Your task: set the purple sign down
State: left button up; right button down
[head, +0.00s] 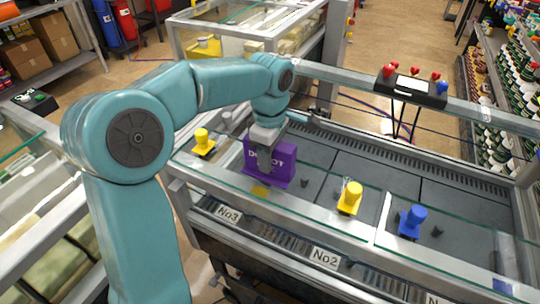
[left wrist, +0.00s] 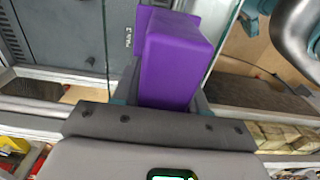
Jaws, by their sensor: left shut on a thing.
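The purple sign (head: 285,165) stands roughly upright above the grey panel near the label No3 in the head view, with part of its white lettering hidden by my gripper. My left gripper (head: 266,155) comes down from above and is shut on the sign. In the left wrist view the purple sign (left wrist: 175,65) fills the space between the fingers (left wrist: 165,95). I cannot tell whether its base touches the panel. My right gripper does not show.
Yellow valve knobs (head: 203,138) (head: 350,197) and a blue one (head: 411,219) stand along the console. A glass strip (head: 320,209) and metal rail run along its front. Bare grey panel (head: 385,165) lies to the right.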

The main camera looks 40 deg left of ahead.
pick_arm(q)
jog(key=shift+s+d, duration=0.1)
jog(key=shift+f, duration=0.15)
jog(key=o, duration=1.1)
jog(key=shift+f, duration=0.1)
jog(key=shift+r, duration=0.4)
notch_tip(320, 180, up, 12)
jog(key=shift+f+p, duration=0.2)
jog(key=shift+p, duration=0.45)
